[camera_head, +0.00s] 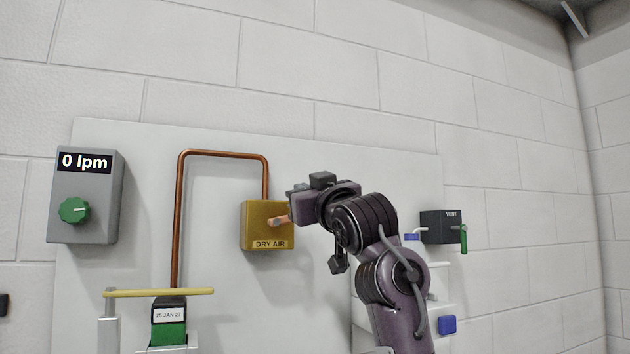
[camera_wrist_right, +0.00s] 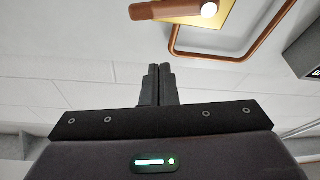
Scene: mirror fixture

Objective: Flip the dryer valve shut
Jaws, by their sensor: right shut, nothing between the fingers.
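The dry-air valve is a gold box (camera_head: 262,238) labelled "DRY AIR" on the wall panel, with a short copper-coloured handle (camera_head: 279,221) sticking out at its right side. My right gripper (camera_head: 298,190) is just right of and slightly above the handle in the head view. In the right wrist view, the gripper's fingers (camera_wrist_right: 158,70) are shut together and empty. The handle (camera_wrist_right: 172,10) and gold box (camera_wrist_right: 212,12) lie beyond the fingertips there, with a gap visible. My left gripper is not in view.
A copper pipe (camera_head: 178,220) loops up from the gold box. A grey flow box (camera_head: 82,215) reads "0 lpm" and has a green knob. A yellow bar (camera_head: 160,293) stands out lower left. A dark vent box (camera_head: 440,227) with a green lever is at right.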

